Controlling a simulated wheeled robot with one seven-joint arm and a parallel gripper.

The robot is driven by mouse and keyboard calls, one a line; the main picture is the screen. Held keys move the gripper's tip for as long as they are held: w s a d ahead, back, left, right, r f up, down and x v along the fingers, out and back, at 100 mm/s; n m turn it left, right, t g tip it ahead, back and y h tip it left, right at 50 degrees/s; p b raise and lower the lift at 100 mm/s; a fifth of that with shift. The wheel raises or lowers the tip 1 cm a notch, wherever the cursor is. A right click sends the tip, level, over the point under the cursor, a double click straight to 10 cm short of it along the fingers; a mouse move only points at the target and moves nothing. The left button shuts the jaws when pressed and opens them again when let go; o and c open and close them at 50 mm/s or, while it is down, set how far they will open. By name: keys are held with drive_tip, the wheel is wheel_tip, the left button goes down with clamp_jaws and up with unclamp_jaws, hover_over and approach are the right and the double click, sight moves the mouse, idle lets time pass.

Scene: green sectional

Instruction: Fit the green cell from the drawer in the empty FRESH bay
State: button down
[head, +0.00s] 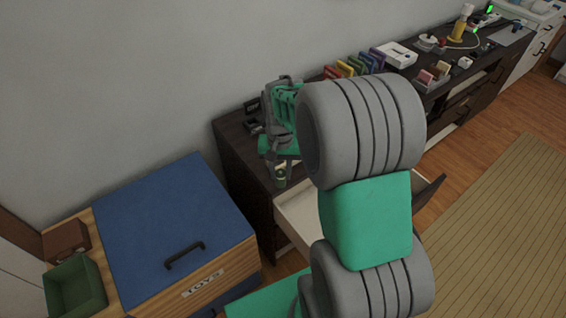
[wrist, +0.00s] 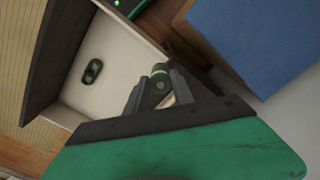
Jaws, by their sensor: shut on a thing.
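My gripper (wrist: 158,92) is shut on a small round cell (wrist: 160,78) with a green band and a pale end. In the head view the cell (head: 281,181) shows just below my gripper (head: 281,168), above the open drawer (head: 297,208). The pale drawer (wrist: 117,55) is seen from above in the wrist view. A second dark green cell (wrist: 93,71) lies on its floor, apart from my fingers. I cannot pick out the FRESH bay; my arm hides part of the dark cabinet top.
A small dark sign (head: 252,105) stands on the cabinet left of my arm. Coloured upright items (head: 350,67) and a white device (head: 397,55) stand further along. A blue-lidded toy chest (head: 170,225) is close on the left. The floor at right is clear.

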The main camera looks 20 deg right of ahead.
drive_tip(key=w+d+r+m+p, duration=0.15)
drive_tip(key=d+r+m, duration=0.25)
drive_tip(key=d, duration=0.4)
drive_tip(key=w+d+r+m+p, duration=0.1)
drive_tip(key=w+d+r+m, duration=0.1)
drive_tip(key=d+r+m, duration=0.35)
drive_tip(key=shift+n, duration=0.65)
drive_tip(key=w+a+f+p, duration=0.1)
drive_tip(key=w+a+f, duration=0.1)
drive_tip(key=f, duration=0.3)
drive_tip(key=w+a+f+p, duration=0.2)
drive_tip(key=w+a+f, duration=0.1)
drive_tip(key=a+f, duration=0.1)
drive_tip(key=w+a+f+p, duration=0.1)
drive_tip(key=w+a+f, duration=0.1)
drive_tip(key=f, duration=0.3)
drive_tip(key=shift+w+a+f+p, duration=0.15)
drive_tip(key=shift+w+a+p, duration=0.05)
drive_tip(key=shift+a, duration=0.2)
drive_tip(key=shift+w+a+f+p, duration=0.15)
drive_tip(key=shift+w+a, duration=0.05)
drive_tip(key=shift+a, duration=0.2)
drive_tip(key=c, duration=1.1)
unclamp_jaws()
